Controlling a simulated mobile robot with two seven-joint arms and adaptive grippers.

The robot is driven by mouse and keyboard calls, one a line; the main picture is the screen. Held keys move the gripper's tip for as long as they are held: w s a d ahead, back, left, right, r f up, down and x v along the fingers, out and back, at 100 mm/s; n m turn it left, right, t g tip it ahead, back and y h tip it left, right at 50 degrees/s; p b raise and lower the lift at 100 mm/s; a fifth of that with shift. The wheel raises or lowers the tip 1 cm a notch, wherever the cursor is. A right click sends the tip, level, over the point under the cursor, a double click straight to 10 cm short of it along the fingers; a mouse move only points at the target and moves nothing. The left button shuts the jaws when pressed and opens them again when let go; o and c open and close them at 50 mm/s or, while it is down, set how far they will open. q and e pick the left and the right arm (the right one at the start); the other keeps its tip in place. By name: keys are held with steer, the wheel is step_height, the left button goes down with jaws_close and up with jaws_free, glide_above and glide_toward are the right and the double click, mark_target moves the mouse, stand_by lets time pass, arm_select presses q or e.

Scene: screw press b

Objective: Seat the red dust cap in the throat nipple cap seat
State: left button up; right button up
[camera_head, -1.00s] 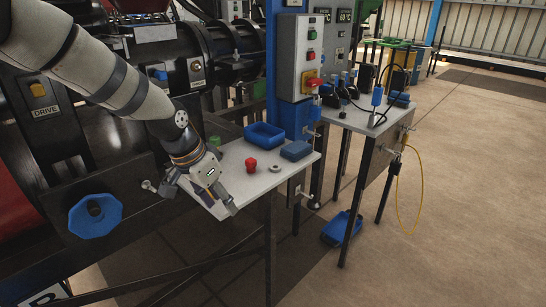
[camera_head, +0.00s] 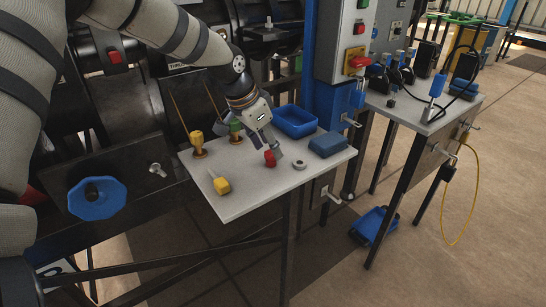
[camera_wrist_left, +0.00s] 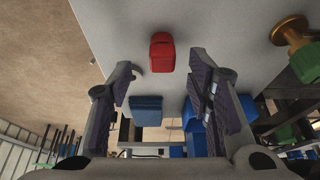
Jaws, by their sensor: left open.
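The red dust cap (camera_head: 270,159) stands on the light grey table (camera_head: 238,205). In the left wrist view the red cap (camera_wrist_left: 162,52) lies ahead of and between the two fingertips, with clear space on both sides. My left gripper (camera_head: 262,146) is open and empty, reaching down over the table close to the cap and partly in front of it. A plate marked with lettering that starts "THRO" (camera_head: 178,65) is partly covered by my arm. I cannot make out the throat nipple cap seat. My right gripper is not in view.
A yellow piece (camera_head: 222,185), a grey ring (camera_head: 300,163), a blue tray (camera_head: 295,122) and a blue block (camera_head: 328,144) are also there.

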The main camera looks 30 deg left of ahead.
mark_target(270, 152)
arm_select(q)
steer(key=x, duration=0.3)
steer(key=shift+a+f, duration=0.15)
steer(key=shift+f, duration=0.2)
steer(key=shift+w+r, duration=0.1)
steer(key=shift+r, duration=0.1)
steer(key=c, duration=0.9)
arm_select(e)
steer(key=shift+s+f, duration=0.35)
arm_select(q)
steer(key=shift+c, duration=0.2)
step_height(270, 152, up, 3)
steer(key=shift+f, duration=0.1)
steer(key=s+d+r+p, duration=0.1)
steer(key=s+d+r, duration=0.6)
steer(key=s+r, duration=0.3)
steer(key=shift+s+p, duration=0.3)
steer(key=shift+s, duration=0.9)
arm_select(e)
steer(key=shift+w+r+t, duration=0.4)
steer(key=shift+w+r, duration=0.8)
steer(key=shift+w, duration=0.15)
